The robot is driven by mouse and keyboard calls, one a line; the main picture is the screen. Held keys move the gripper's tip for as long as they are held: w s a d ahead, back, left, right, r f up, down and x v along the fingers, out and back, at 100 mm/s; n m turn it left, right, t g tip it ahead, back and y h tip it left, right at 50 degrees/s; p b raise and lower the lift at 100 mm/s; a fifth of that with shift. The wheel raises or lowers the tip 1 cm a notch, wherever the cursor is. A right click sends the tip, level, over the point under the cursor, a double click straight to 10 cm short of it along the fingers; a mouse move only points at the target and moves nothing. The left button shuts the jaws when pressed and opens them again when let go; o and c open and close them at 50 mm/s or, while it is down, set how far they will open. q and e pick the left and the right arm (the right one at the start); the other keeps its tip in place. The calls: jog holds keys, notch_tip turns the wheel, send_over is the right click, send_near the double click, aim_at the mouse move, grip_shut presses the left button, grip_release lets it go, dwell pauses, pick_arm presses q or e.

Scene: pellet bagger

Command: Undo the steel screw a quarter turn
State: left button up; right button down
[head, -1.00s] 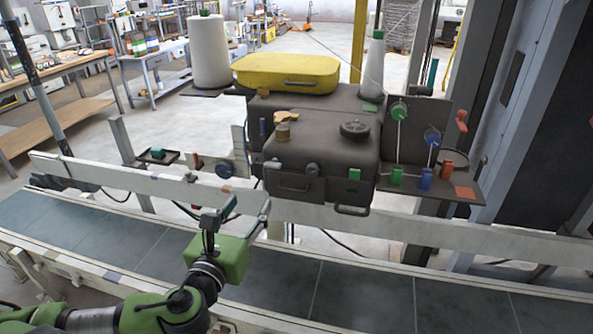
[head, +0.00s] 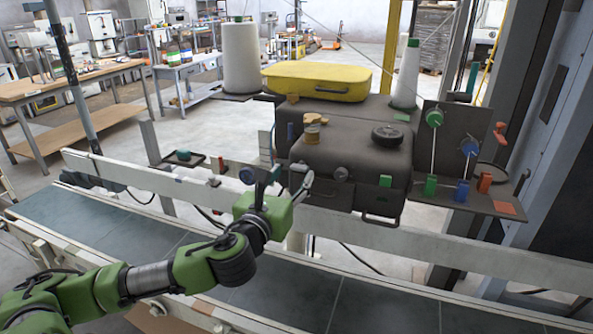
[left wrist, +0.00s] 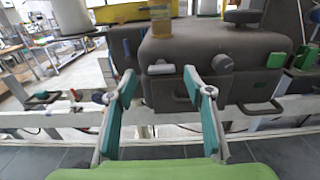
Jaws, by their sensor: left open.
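The dark machine (head: 350,150) stands behind the rail. On its front face, a pale silver fitting (left wrist: 161,69) sits at the left and a round grey knob (left wrist: 222,63) to its right; the knob also shows in the head view (head: 341,173). The silver fitting looks most like the steel screw, but I cannot tell for sure. My left gripper (head: 287,177) is open and empty in front of the machine's left front corner. In the left wrist view its fingers (left wrist: 159,82) stand either side of the silver fitting, apart from it. My right gripper is not in view.
A white rail (head: 400,230) runs between the conveyor (head: 280,290) and machine. A yellow lid (head: 315,80) lies on top, with a black cap (head: 387,133) and a tan spool (head: 312,125). A dark handle (head: 380,218) juts out low. Green, blue and red parts stand at right.

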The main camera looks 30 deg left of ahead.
aim_at(298, 168)
pick_arm(q)
jog(key=shift+x, duration=1.9)
jog(key=shift+d, duration=0.1)
jog(key=c, duration=1.1)
